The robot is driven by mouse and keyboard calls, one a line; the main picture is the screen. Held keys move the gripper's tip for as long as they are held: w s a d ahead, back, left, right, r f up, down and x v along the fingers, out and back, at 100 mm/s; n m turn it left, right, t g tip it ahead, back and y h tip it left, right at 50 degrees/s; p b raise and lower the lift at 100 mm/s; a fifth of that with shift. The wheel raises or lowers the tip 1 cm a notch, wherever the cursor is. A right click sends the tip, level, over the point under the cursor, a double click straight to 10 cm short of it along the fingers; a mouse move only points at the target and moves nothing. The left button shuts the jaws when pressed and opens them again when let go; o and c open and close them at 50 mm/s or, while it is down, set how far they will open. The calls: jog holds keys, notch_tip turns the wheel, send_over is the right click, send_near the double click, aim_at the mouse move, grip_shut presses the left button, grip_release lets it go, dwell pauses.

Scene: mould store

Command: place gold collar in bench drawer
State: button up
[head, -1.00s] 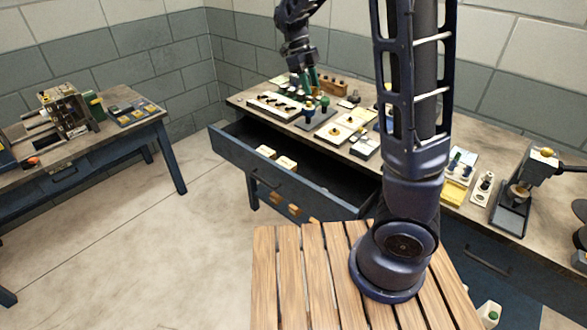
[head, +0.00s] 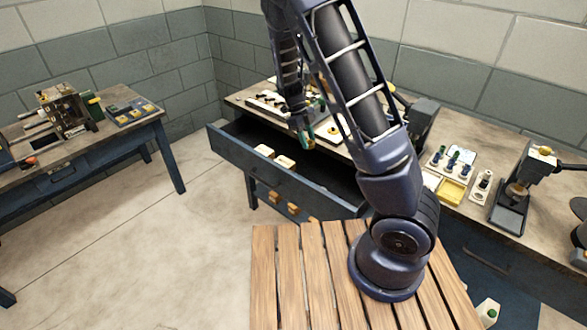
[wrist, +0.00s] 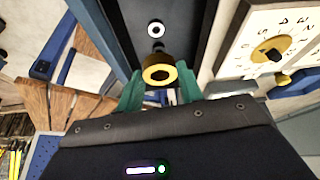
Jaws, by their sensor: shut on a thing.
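The gold collar (wrist: 158,74) is a short gold ring with a dark centre, between the green fingertips of my gripper (wrist: 160,90) in the wrist view. My gripper is shut on it. In the head view my gripper (head: 307,140) hangs, pointing down, over the back part of the open drawer, near the bench's front edge. The collar shows there as a small gold spot at the fingertips. The bench drawer (head: 236,155) is pulled out, with a dark blue front and dark inside.
The bench top (head: 240,97) holds trays and small parts. A yellow tray (head: 452,191) and a dark press (head: 512,205) stand to the right. Another table (head: 150,125) stands at left.

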notch_tip(320, 180, down, 20)
jog(key=shift+f, duration=0.15)
dwell(0.6)
jog(key=o, duration=1)
jog(key=shift+f, duration=0.1)
jog(key=shift+o, duration=0.2)
